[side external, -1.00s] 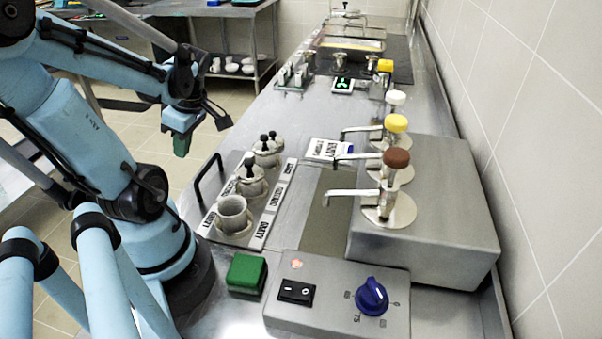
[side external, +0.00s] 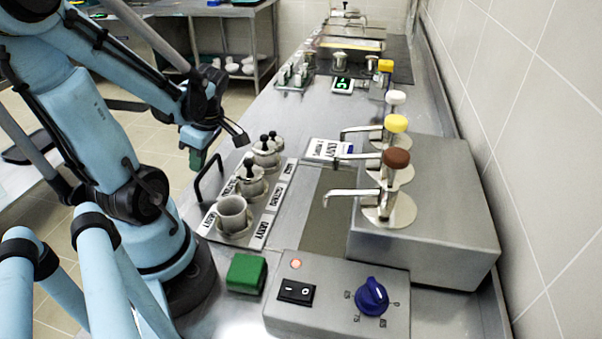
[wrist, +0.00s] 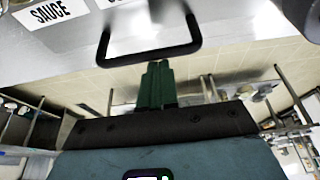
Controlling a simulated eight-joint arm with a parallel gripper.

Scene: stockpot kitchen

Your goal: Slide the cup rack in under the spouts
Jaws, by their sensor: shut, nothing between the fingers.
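The cup rack (side external: 211,224) is a flat metal tray on the counter, left of the pumps, with a black bar handle (side external: 203,180) on its left side. My gripper (side external: 196,160) is shut and empty, just left of the handle. In the wrist view its green fingers (wrist: 158,80) point at the handle (wrist: 150,57), apparently short of it.
A bare dark strip (side external: 325,217) lies between rack and pump box (side external: 440,205). A green block (side external: 246,273) and a control box (side external: 335,318) with blue dial stand in front. A label card (side external: 328,149) lies behind the strip. A tiled wall closes the right.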

